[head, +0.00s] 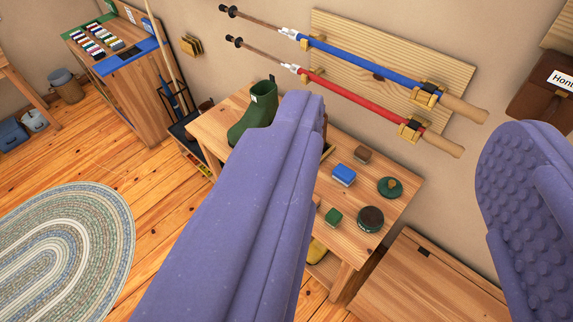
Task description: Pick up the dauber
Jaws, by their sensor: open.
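A small wooden table (382,228) stands against the wall and holds shoe-care items. A round green piece with a small knob on top (390,187) may be the dauber, but I cannot tell for certain. A dark round tin (370,219), a blue-topped block (343,175), a green block (333,217) and a brown block (362,155) lie near it. My gripper (412,122) is open and empty, its purple fingers wide apart. The fingers appear in front of the table, and the left one hides part of the tabletop.
A green boot (254,116) stands at the table's left end. A wooden chest (430,285) is right of the table. An oval rug (70,240) lies on the floor at left.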

